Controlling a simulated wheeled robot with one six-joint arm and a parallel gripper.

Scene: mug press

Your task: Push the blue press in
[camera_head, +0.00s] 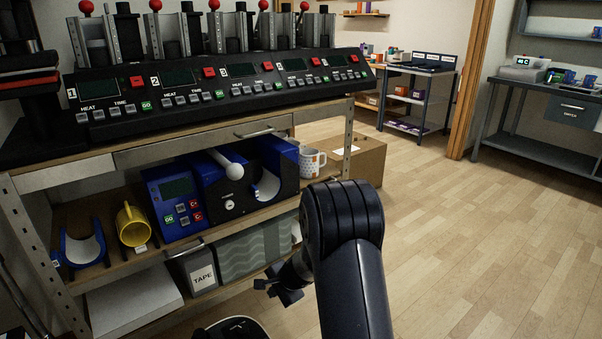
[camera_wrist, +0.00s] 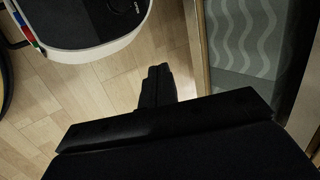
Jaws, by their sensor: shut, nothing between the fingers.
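The blue press (camera_head: 218,190) stands on the middle shelf of the workbench, in the head view. It has a blue control box (camera_head: 174,203) on its left, a lever with a white handle (camera_head: 226,167), and a curved blue clamp with a pale lining (camera_head: 267,184) on its right. My gripper (camera_head: 281,290) is below and to the right of the press, in front of the lower shelf and apart from it. In the wrist view my gripper (camera_wrist: 158,85) points over the floor, its fingers together with nothing between them. The press does not show there.
A yellow mug (camera_head: 131,224) and a blue cradle (camera_head: 84,247) sit left of the press; a white patterned mug (camera_head: 311,162) sits right. A wavy-patterned box (camera_head: 240,252) and a TAPE box (camera_head: 202,275) are below. A cardboard box (camera_head: 358,158) stands behind. The floor at right is clear.

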